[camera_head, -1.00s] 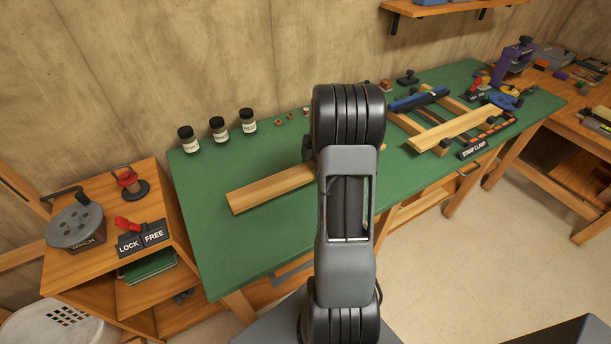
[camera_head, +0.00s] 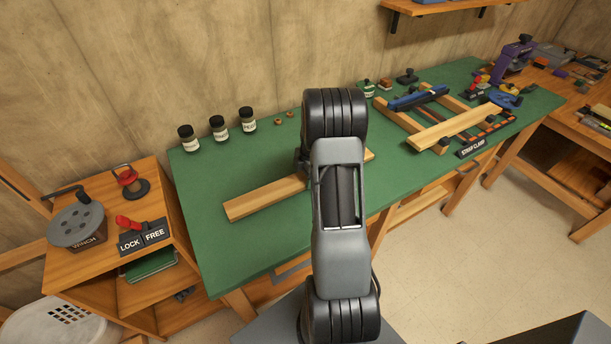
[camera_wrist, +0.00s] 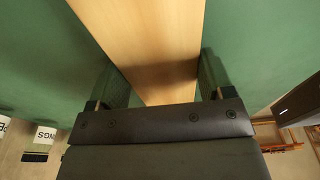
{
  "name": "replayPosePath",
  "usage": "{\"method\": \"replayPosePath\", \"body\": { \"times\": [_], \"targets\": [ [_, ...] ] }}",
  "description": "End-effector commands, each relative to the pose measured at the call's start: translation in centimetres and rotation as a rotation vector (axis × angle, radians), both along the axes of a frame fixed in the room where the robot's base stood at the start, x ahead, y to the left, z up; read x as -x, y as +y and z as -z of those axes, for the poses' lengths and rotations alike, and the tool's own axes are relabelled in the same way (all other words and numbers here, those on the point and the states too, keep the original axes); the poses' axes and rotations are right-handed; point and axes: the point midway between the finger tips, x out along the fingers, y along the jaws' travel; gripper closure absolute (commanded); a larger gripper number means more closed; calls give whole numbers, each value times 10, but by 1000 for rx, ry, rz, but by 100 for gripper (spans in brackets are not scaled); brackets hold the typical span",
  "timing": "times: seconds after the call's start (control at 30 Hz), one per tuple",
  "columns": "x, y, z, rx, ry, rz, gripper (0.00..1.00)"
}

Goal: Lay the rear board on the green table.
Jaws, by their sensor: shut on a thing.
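A long pale wooden board (camera_head: 265,197) is over the left half of the green table (camera_head: 215,252), slanting up to the right. My arm hides its middle, and its right end shows just past the arm. In the wrist view the board (camera_wrist: 150,40) runs between the two fingers of my gripper (camera_wrist: 166,82), which is shut on it. The board looks level and very low; I cannot tell whether it touches the table. In the head view my gripper is mostly hidden behind my arm.
Labelled jars (camera_head: 219,128) stand along the table's back edge. A clamp frame (camera_head: 403,120) with another pale board (camera_head: 457,128) fills the table's right half. A cabinet with a winch (camera_head: 75,225) and lock/free lever stands at the left. The table's front left is clear.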

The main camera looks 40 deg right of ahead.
Motion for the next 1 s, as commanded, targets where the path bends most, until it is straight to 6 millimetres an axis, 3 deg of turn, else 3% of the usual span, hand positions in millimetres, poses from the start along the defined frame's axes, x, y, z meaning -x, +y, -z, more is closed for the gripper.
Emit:
{"method": "replayPosePath", "body": {
  "times": [0.1, 0.13, 0.4, 0.73, 1.0],
  "targets": [
    [0, 0, 2, 0, -1, 0, 63],
    [0, 0, 3, 0, 0, 0, 25],
    [0, 0, 1, 0, 0, 0, 0],
    [0, -1, -4, 0, -1, 0, 0],
    [0, -8, -50, 4, -5, 2, 0]
  ]
}}
